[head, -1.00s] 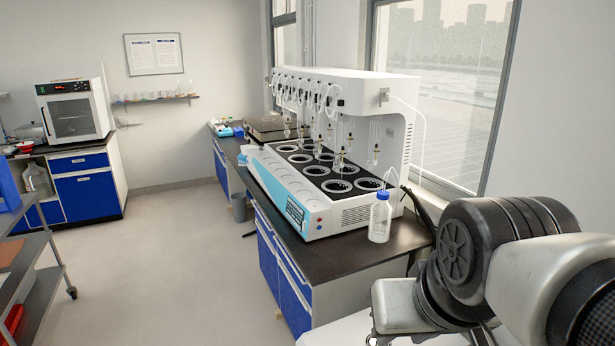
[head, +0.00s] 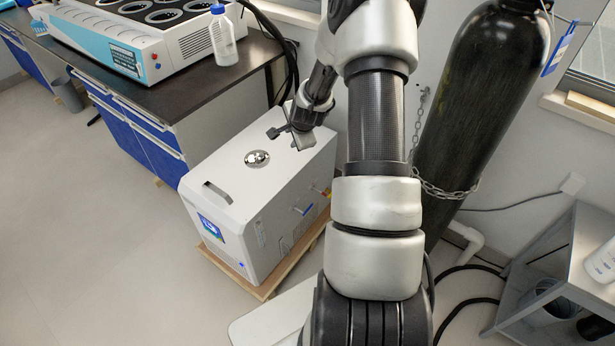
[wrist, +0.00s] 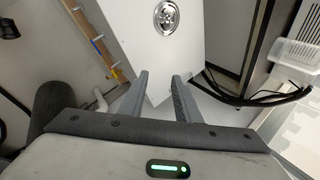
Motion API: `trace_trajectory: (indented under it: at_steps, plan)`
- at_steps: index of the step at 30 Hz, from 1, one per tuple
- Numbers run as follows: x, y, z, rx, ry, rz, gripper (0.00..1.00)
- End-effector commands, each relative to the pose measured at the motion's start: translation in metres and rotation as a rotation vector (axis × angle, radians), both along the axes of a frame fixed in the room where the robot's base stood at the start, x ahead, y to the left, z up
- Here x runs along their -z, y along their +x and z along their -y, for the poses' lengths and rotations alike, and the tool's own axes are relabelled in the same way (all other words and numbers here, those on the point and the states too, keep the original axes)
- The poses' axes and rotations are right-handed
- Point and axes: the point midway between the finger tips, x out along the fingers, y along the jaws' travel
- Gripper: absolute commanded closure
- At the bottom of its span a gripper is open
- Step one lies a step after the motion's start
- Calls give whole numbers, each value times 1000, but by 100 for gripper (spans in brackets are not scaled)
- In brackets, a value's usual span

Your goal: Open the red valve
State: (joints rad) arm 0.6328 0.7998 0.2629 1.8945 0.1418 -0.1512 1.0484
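The red valve (head: 326,192) is a small red handle low on the right side of a white chiller box (head: 225,185), near its back end. A blue-handled valve (head: 302,209) sits on the same side, nearer the front. My gripper (head: 287,136) is above the back part of the box top, apart from the red valve. In the wrist view, my gripper (wrist: 160,76) has its two fingers spread with nothing between them. The white box (wrist: 140,30) lies beyond the fingers there; small fittings on its side show at upper left, too small to tell apart surely.
The box stands on a wooden base (head: 265,291) beside a dark-topped bench (head: 190,95). A tall black gas cylinder (head: 470,110) with a chain stands to the right. Black hoses hang behind the box. A grey shelf unit (head: 575,245) is at far right.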

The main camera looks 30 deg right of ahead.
Motion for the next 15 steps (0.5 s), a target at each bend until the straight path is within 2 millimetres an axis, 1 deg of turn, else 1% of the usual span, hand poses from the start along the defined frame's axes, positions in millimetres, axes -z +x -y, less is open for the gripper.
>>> trace_trajectory:
  at_steps: [1,2,3,5,6,9,10,12,15]
  plan:
    - [49,-5,16,92,53,8,70]
    - [70,-6,25,149,80,21,70]
    - [97,-10,36,223,116,38,70]
    - [138,-17,51,335,169,64,70]
    - [163,-23,60,409,201,80,70]
    - [217,-40,77,569,269,120,70]
    - [230,-44,81,611,285,130,70]
    - [255,-55,87,691,315,151,70]
    - [276,-64,93,765,342,171,70]
